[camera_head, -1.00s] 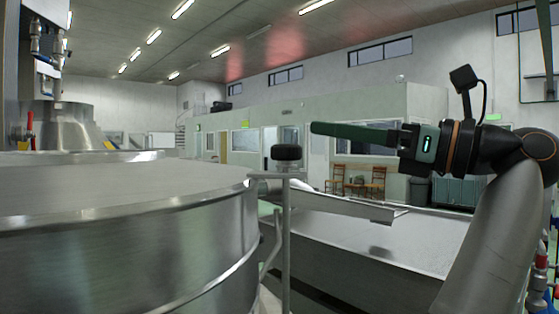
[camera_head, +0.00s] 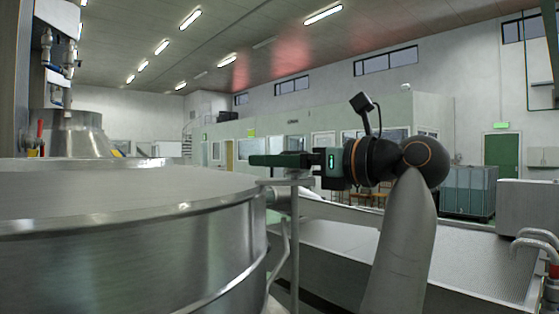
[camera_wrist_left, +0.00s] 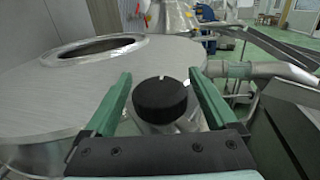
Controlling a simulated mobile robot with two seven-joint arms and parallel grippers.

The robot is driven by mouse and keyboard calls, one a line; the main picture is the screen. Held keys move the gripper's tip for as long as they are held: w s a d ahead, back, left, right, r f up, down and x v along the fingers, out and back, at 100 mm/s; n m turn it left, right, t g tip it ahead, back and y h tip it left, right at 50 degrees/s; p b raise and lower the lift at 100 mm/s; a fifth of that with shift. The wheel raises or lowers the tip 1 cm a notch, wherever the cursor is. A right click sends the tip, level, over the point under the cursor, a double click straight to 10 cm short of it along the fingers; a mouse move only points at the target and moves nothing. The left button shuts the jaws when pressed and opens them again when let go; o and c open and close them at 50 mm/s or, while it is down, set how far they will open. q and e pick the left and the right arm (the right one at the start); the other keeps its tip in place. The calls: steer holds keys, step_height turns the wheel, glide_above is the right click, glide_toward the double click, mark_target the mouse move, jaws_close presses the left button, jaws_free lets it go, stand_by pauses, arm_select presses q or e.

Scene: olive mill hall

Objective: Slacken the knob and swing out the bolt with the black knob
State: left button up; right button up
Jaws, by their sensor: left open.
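The black knob (camera_wrist_left: 160,100) is round and shows in the left wrist view between the two green fingers of my left gripper (camera_wrist_left: 160,76). The fingers are open, with visible gaps on both sides of the knob. In the head view my left gripper (camera_head: 258,160) lies level at the rim of the steel vessel (camera_head: 130,240), and its fingers hide the knob. My right gripper is not in view.
The vessel's flat lid (camera_wrist_left: 60,90) has a round ringed opening (camera_wrist_left: 95,48). A pipe (camera_wrist_left: 265,70) runs off to the right of the knob. A long steel trough (camera_head: 330,260) stands to the right of the vessel. Open air lies above the lid.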

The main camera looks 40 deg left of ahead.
arm_select(q)
steer(key=shift+a, duration=0.2)
jaws_close()
stand_by(0.7)
